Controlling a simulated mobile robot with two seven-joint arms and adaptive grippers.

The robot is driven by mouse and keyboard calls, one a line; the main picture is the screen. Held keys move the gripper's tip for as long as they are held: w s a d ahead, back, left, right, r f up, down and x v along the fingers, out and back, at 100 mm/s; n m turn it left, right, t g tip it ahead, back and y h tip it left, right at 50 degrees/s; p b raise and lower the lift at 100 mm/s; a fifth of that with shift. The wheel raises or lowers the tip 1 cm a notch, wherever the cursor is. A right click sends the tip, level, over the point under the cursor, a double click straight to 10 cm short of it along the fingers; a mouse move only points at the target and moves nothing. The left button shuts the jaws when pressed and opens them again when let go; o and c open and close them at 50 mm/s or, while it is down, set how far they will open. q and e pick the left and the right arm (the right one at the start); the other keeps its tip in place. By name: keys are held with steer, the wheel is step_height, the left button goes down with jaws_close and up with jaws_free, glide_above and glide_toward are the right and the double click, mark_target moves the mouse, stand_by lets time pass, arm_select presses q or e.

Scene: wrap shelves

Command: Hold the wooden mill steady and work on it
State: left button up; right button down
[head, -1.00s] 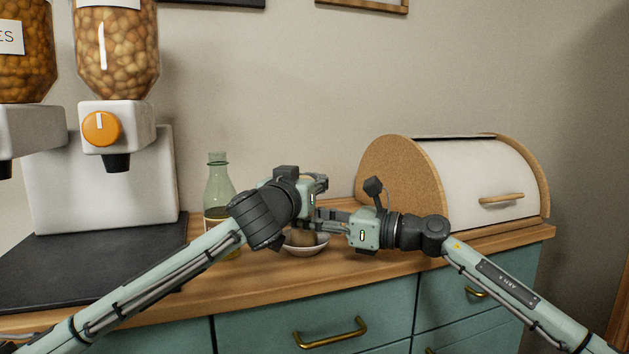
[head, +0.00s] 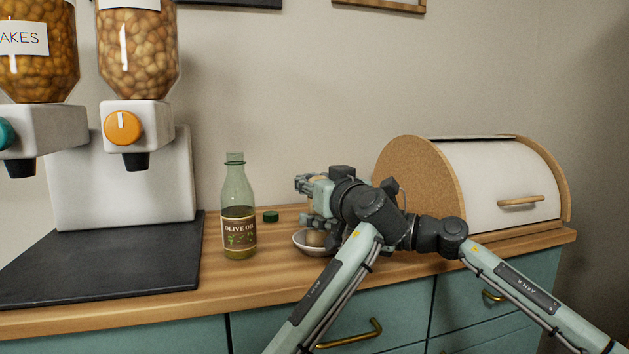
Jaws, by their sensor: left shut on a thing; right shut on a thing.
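The wooden mill (head: 316,238) shows only as a small brown part above a white bowl (head: 303,248) on the counter; my grippers and arms hide most of it. I cannot tell whether it stands in the bowl or behind its rim. My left gripper (head: 312,188) is the higher one, at the mill's upper part, pointing left and shut on it. My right gripper (head: 318,222) is lower, coming from the right and shut on the mill's lower part. Its body is largely hidden behind my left wrist.
A bread box (head: 480,185) stands close on the right. Dispensers (head: 138,125) stand on a dark mat (head: 110,255) at left. Bare counter lies in front.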

arm_select(q)
steer(key=shift+a, duration=0.1)
stand_by(0.3)
steer(key=o, duration=1.4)
steer(key=shift+c, duration=0.2)
steer(key=v, duration=0.7)
steer(key=shift+s+d, duration=0.2)
steer(key=shift+s, duration=0.05)
steer(key=shift+o, duration=0.2)
